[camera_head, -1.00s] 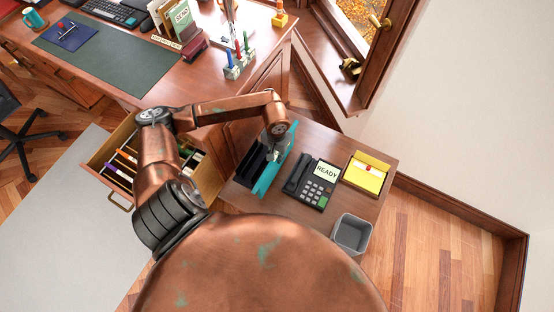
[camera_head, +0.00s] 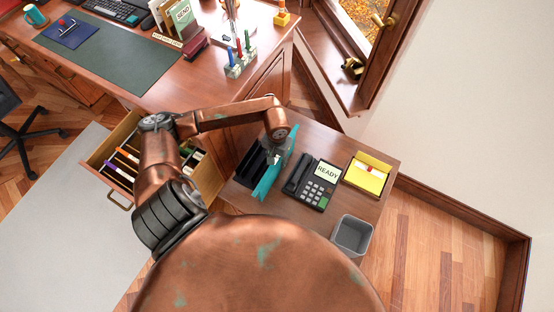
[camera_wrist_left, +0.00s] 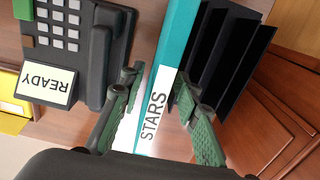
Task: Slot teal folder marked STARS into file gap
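The teal folder (camera_head: 267,181) stands on edge beside the black file rack (camera_head: 249,166) on the side table. In the left wrist view its teal spine (camera_wrist_left: 177,38) carries a white STARS label (camera_wrist_left: 153,118). My left gripper (camera_wrist_left: 158,88) has one green-padded finger on each side of the folder and appears shut on it. In the head view the left gripper (camera_head: 275,152) covers part of the folder. The black rack's slots (camera_wrist_left: 220,50) lie right next to the folder in the wrist view. The folder's lower edge is hidden. My right gripper is not in view.
A black phone (camera_head: 313,183) with a READY screen stands close to the folder's right. An open drawer (camera_head: 120,171) with files is at the left, below the desk (camera_head: 180,75).

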